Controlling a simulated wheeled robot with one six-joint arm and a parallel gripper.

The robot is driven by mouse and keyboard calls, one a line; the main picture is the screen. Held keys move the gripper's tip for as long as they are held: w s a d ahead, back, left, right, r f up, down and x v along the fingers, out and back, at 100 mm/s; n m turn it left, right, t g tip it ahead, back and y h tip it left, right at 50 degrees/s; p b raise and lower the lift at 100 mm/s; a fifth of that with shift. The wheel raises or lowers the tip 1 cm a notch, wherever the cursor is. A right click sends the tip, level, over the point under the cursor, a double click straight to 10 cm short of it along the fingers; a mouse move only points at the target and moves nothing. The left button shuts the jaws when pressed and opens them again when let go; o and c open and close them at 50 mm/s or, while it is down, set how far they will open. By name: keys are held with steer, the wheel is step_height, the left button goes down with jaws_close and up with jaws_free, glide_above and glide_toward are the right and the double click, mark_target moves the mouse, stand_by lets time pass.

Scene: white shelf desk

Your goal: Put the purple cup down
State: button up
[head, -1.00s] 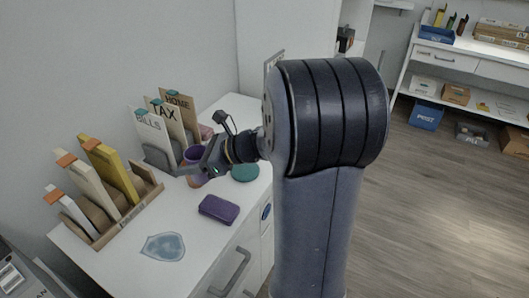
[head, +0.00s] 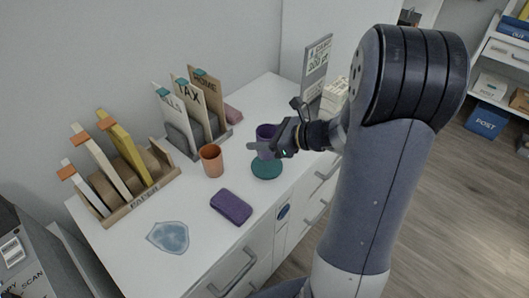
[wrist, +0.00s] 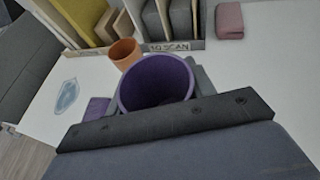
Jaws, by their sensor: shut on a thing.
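The purple cup (head: 265,134) is upright in my gripper (head: 272,146), which is shut on it. In the head view it is above or at the far side of a round teal coaster (head: 266,169); I cannot tell whether it touches anything. In the wrist view the purple cup (wrist: 156,84) is seen from above with its open mouth showing and looks empty. The gripper's fingers are partly hidden beside the cup.
An orange cup (head: 211,160) stands left of the purple cup. A purple pouch-like block (head: 231,206) and a blue shield-shaped mat (head: 168,237) lie in front. File racks (head: 140,196) line the wall. A calendar-like sign (head: 316,68) stands at the back right.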

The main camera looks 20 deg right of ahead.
steer(key=shift+f+b, duration=0.45)
steer(key=shift+f, duration=1.85)
steer(key=shift+f, duration=0.2)
steer(key=o, duration=1)
steer(key=shift+o, duration=0.2)
steer(key=shift+r, duration=0.1)
steer(key=shift+r, duration=0.2)
steer(key=p+v, duration=0.1)
steer(key=v, duration=1.1)
steer(key=shift+f, duration=0.15)
